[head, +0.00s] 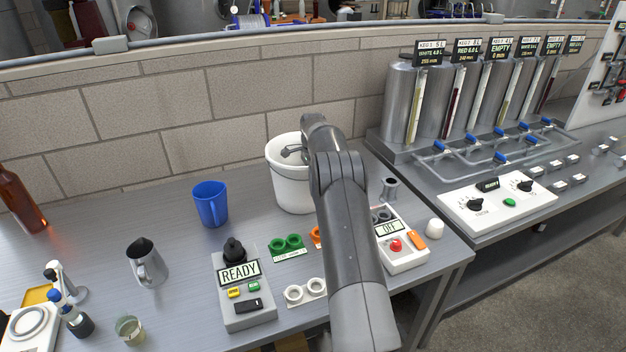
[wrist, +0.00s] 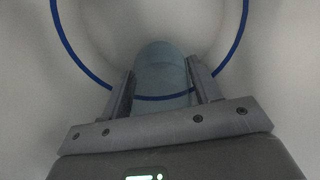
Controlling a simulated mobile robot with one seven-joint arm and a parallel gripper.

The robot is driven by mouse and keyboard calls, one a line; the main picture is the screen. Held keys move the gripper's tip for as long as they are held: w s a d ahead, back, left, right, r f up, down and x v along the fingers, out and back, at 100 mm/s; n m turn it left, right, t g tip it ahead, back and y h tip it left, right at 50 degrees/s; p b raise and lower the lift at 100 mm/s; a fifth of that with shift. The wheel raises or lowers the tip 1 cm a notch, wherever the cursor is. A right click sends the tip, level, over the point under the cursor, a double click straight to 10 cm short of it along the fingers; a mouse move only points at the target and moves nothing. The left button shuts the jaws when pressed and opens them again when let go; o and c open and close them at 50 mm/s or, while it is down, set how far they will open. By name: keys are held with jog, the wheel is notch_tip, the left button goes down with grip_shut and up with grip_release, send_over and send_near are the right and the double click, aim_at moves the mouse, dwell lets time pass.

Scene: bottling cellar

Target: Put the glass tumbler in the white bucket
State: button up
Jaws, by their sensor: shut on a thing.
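The white bucket (head: 290,190) stands on the bench against the brick wall, left of my arm in the head view. My gripper reaches down into its mouth, and its fingers are mostly hidden there. In the wrist view my gripper (wrist: 162,88) is shut on the glass tumbler (wrist: 160,62), a pale, see-through bluish cup between the two fingers. The bucket's pale inner wall (wrist: 275,70) surrounds the gripper, with a blue ring line around the inside. Whether the tumbler touches the bucket floor I cannot tell.
A blue jug (head: 211,205) stands left of the bucket. A steel pitcher (head: 148,264), a small greenish glass (head: 130,329) and a brown bottle (head: 22,198) are further left. A READY control box (head: 242,290) is in front; an OFF box (head: 400,245) lies right of my arm.

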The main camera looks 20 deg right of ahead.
jog(key=o, duration=1.1)
